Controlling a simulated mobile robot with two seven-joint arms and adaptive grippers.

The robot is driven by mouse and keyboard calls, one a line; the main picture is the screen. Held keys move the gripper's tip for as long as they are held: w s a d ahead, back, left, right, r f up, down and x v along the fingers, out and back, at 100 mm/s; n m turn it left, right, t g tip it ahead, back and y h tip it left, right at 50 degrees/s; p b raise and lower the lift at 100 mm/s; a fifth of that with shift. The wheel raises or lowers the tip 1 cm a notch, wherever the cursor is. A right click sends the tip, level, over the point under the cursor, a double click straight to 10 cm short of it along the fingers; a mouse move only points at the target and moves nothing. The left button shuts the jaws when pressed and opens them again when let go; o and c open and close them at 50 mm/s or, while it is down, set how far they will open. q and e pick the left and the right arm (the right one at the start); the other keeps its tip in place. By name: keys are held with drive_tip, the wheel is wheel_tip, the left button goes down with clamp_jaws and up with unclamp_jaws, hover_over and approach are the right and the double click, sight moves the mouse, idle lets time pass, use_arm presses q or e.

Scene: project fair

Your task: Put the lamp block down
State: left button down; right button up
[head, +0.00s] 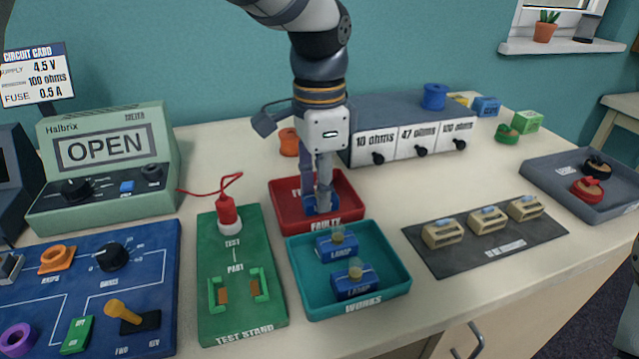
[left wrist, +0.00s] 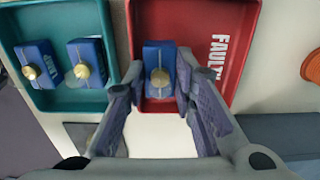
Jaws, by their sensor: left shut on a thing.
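The lamp block, blue with a brass-coloured bulb, shows in the left wrist view (left wrist: 159,58) and low between my fingers in the head view (head: 309,209). My left gripper (head: 322,205) is shut on it, pointing down over the red FAULTY tray (head: 284,217). The block is within the tray's outline; I cannot tell whether it touches the floor. The red tray also shows in the left wrist view (left wrist: 236,25). The fingers and block hide part of the tray's lettering. My right gripper is not in view.
The teal WORKS tray (head: 374,307), in front of the red tray, holds two lamp blocks (head: 336,243). The green test stand (head: 236,315) with a red probe (head: 228,213) is at left. A resistor box (head: 400,125) and orange spool (head: 289,142) stand behind. A dark mat (head: 455,255) lies right.

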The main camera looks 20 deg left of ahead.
use_arm(q)
drive_tip(key=shift+f, duration=0.4)
drive_tip(key=c, duration=1.3)
unclamp_jaws()
drive_tip(key=shift+c, duration=0.2)
wheel_tip(320, 180, up, 13)
drive_tip(key=shift+r, duration=0.15)
